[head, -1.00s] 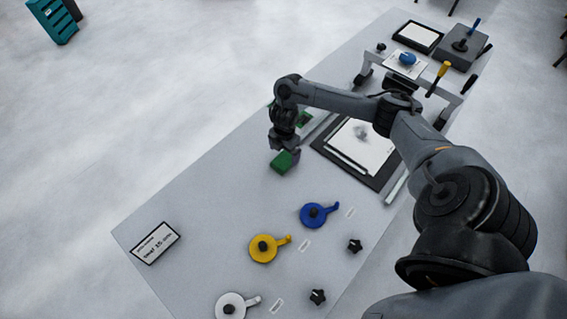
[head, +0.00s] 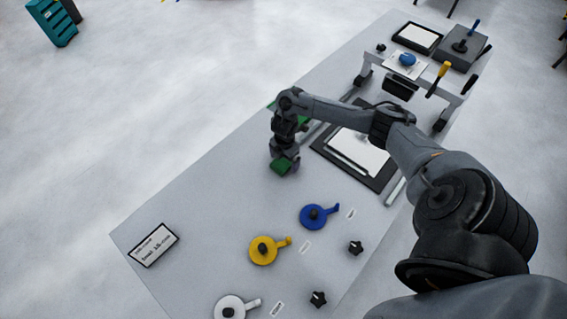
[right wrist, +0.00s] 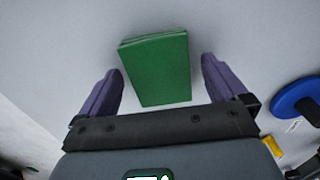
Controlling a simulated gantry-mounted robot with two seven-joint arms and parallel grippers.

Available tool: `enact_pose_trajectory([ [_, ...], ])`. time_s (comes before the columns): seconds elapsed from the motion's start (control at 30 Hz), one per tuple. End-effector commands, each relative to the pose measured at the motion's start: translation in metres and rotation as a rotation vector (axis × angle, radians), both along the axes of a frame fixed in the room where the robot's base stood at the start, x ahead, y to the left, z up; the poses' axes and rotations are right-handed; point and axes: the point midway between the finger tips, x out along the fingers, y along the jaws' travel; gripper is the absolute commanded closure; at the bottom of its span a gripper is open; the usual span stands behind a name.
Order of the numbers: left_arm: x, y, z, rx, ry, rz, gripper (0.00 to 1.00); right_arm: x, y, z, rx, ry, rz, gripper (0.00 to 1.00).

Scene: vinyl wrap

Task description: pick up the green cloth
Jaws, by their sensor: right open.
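The green cloth (head: 283,167) is a folded, block-like bundle lying on the grey table. In the right wrist view the green cloth (right wrist: 157,68) sits between and just ahead of the two purple fingers. My right gripper (head: 287,162) is directly over it in the head view and partly covers it. In the right wrist view my right gripper (right wrist: 160,80) is open, with a gap between each finger and the cloth. Its fingers are not closed on anything. My left gripper is not in view.
A framed sign (head: 154,244) is at left. A black-edged board with white sheets (head: 352,152) lies right of the gripper.

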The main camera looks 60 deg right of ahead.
Motion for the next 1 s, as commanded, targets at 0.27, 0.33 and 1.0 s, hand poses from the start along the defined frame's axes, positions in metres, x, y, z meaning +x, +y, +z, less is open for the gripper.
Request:
enact_pose_trajectory([
  [0.27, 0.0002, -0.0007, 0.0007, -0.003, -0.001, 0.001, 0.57, 0.0004, 0.0002, -0.0032, 0.001, -0.001, -0.001, 0.01],
  [0.33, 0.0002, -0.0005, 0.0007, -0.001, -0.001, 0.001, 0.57, 0.0004, 0.0003, -0.0035, 0.001, -0.001, -0.001, 0.01],
  [1.0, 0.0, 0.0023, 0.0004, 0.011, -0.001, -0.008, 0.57, 0.0002, 0.0001, -0.0035, 0.001, -0.001, 0.0, 0.61],
])
